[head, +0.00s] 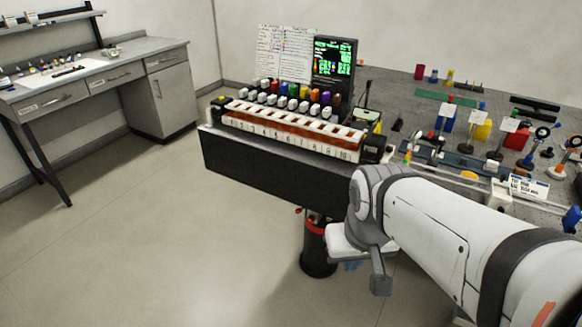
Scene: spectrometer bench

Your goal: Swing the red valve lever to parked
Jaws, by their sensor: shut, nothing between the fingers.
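A black upright cylinder (317,255) stands on the floor beneath the front of the bench. It has a red band (314,229) near its top and a small red piece (298,210) at its upper left. This red part may be the valve lever, but it is too small to read its position or any parked mark. My gripper (351,265) is at the end of the white arm, low in front of the bench, just right of the cylinder. It is shut and empty. My wrist covers part of the cylinder's right side, and I cannot tell whether they touch.
The bench (270,163) carries a numbered white-and-orange rack (290,131), coloured-top bottles and a screen (334,60). Optical parts crowd its right side. A grey side desk (110,68) stands at left. The floor (180,245) left of the cylinder is clear.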

